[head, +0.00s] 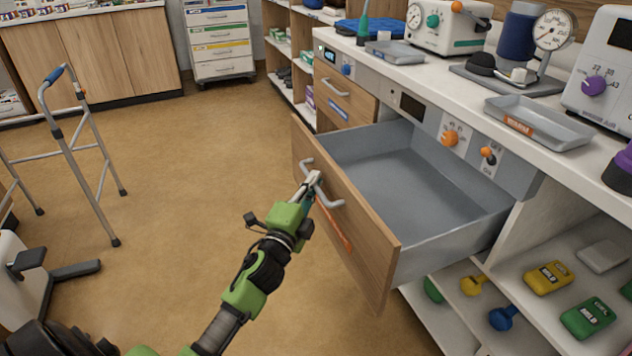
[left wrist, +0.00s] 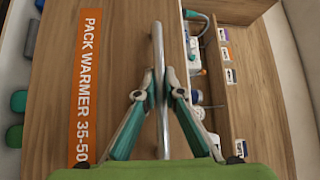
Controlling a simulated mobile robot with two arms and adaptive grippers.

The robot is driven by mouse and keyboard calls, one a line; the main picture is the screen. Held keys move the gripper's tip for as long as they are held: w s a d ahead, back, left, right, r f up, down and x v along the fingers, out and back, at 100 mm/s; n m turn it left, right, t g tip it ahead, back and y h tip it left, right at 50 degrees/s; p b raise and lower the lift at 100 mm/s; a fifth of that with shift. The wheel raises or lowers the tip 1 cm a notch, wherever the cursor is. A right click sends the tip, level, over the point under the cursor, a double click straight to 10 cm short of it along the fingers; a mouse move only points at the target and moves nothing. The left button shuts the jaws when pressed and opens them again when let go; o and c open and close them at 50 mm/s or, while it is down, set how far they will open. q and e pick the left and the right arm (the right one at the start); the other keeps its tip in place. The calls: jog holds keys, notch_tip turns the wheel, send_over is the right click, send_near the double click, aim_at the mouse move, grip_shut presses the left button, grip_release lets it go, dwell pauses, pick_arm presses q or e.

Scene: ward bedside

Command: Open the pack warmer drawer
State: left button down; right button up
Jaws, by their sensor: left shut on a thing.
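The pack warmer drawer (head: 345,215) is pulled well out from the counter, and its grey interior looks empty. Its wooden front also fills much of the left wrist view (left wrist: 115,60), with an orange label (left wrist: 85,85) reading "PACK WARMER 35-50". My left gripper (head: 312,180) is at the drawer's metal bar handle (head: 328,190). In the left wrist view the two fingers (left wrist: 161,95) close on the handle bar (left wrist: 159,50) from both sides. My right gripper is not in view.
A shut drawer (head: 345,90) is beyond the open one. The counter above holds a grey tray (head: 538,122), a gauge (head: 553,30) and a control panel with an orange knob (head: 450,138). A walking frame (head: 75,150) stands at left. Floor between is clear.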

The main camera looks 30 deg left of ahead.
pick_arm(q)
jog(key=shift+f, duration=0.15)
jog(key=c, duration=2.1)
grip_release()
jog(key=shift+c, duration=0.2)
jog(key=s+d+f, duration=0.1)
jog(key=s, duration=1.1)
jog(key=shift+d+f, duration=0.2)
jog(key=shift+d, duration=0.15)
jog(key=shift+f, duration=0.1)
